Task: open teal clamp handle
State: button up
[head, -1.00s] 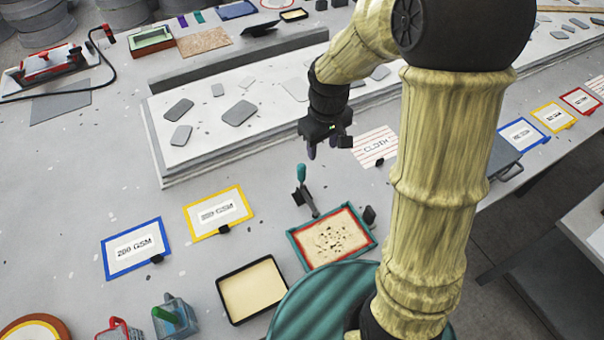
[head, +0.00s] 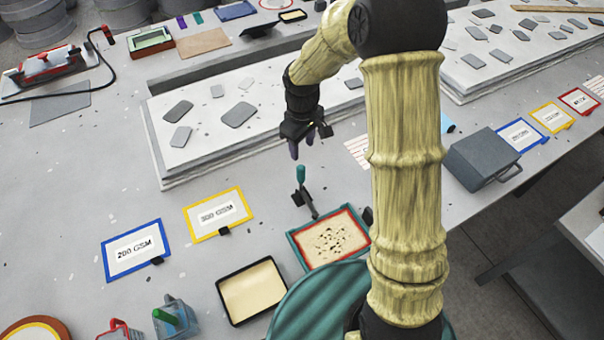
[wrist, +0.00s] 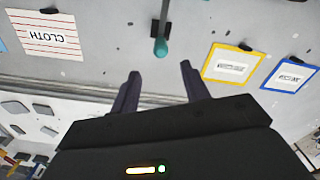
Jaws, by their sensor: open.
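The teal clamp handle (head: 300,174) stands upright on its dark clamp base (head: 301,196), just behind the teal-framed tray (head: 292,239) with a red inner edge and a speckled cream fill. My gripper (head: 302,148) is above and a little behind the handle, pointing down, open and empty. In the wrist view the handle's teal tip (wrist: 161,47) lies ahead of the gap between the two open dark fingers (wrist: 160,85), apart from both.
Yellow (head: 218,214) and blue (head: 134,249) framed cards lie to the left. A black tray of cream material (head: 252,290) sits in front. A raised grey slab (head: 200,150) with stones lies behind. A grey box (head: 480,158) stands to the right.

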aim_at(302, 175)
notch_tip(302, 175, down, 14)
jog(key=p, duration=0.2)
jog(key=shift+p, duration=0.3)
jog(key=shift+c, duration=0.5)
jog(key=shift+r, duration=0.1)
grip_shut()
